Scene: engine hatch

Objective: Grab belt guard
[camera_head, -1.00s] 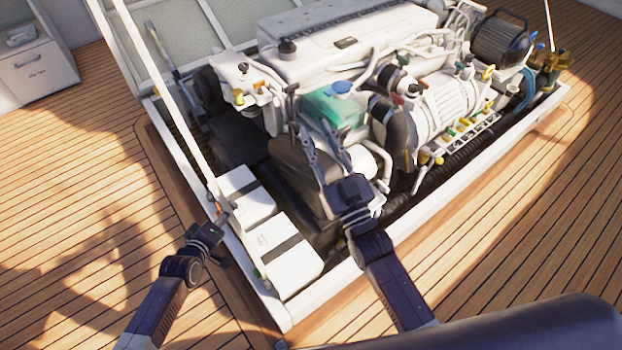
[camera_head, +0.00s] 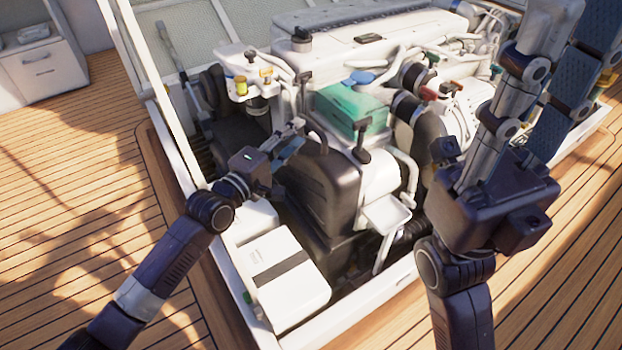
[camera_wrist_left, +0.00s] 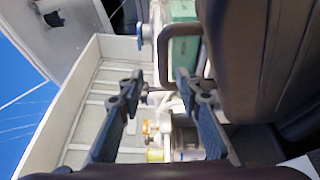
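The belt guard (camera_head: 318,185) is the dark grey cover on the near end of the engine. A thin dark handle (camera_head: 316,134) curves from its upper left side. My left gripper (camera_head: 297,136) is at this handle, with its fingers pointing toward it. In the left wrist view, the fingers of my left gripper (camera_wrist_left: 158,88) are apart, and the handle (camera_wrist_left: 164,55) shows between and just ahead of them; I cannot tell whether they touch. The guard (camera_wrist_left: 240,60) fills the right side there. My right gripper (camera_head: 566,50) is raised at the right, fingers apart and empty.
The white engine (camera_head: 350,45) and a green box (camera_head: 348,108) lie behind the guard. The white hatch frame (camera_head: 375,300) borders the bay. Wooden deck (camera_head: 70,200) is clear at the left.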

